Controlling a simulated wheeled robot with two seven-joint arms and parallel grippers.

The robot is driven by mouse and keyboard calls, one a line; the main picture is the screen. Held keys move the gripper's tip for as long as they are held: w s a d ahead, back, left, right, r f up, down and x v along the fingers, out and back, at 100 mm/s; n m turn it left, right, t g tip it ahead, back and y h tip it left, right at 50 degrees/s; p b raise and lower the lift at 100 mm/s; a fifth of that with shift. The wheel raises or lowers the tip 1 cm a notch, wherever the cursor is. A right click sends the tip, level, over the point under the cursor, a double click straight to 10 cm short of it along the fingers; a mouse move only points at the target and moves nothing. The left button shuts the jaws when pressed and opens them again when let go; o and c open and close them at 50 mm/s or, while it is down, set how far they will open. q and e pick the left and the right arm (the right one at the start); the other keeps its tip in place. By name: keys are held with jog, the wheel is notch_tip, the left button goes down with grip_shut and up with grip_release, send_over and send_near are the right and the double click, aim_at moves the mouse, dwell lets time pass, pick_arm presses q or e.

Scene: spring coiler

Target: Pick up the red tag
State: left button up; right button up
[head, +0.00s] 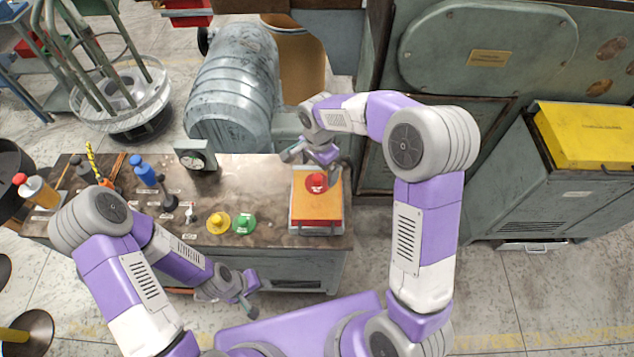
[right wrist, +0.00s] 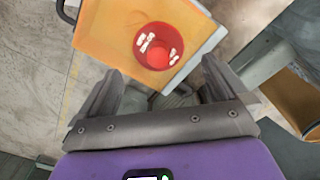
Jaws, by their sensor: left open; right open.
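The red tag (head: 316,182) is a round red piece with small white labels. It lies on an orange-topped box (head: 316,210) at the right end of the workbench. In the right wrist view the red tag (right wrist: 158,46) appears just beyond the fingers, centred between them. My right gripper (head: 312,160) is open and empty, over the far side of the box by the red tag. I cannot tell its exact height above the tag. My left gripper (head: 246,300) is open and empty at the bench's front edge, away from the tag.
A yellow tag (head: 218,222) and a green tag (head: 243,223) lie left of the box on the workbench (head: 262,262). A gauge (head: 194,158), a blue-topped tool (head: 145,172) and an orange bottle (head: 38,191) stand further left. A large green machine (head: 485,75) stands at the back right.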

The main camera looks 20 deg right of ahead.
aim_at(317, 177)
jog(key=f, duration=0.4)
jog(key=shift+s+a+f, duration=0.2)
jog(key=shift+f, duration=0.05)
jog(key=shift+c, duration=0.2)
jog(key=c, duration=1)
jog(key=shift+c, duration=0.2)
jog(key=shift+r, duration=0.1)
notch_tip(317, 177, up, 10)
jog(key=shift+p, duration=0.4)
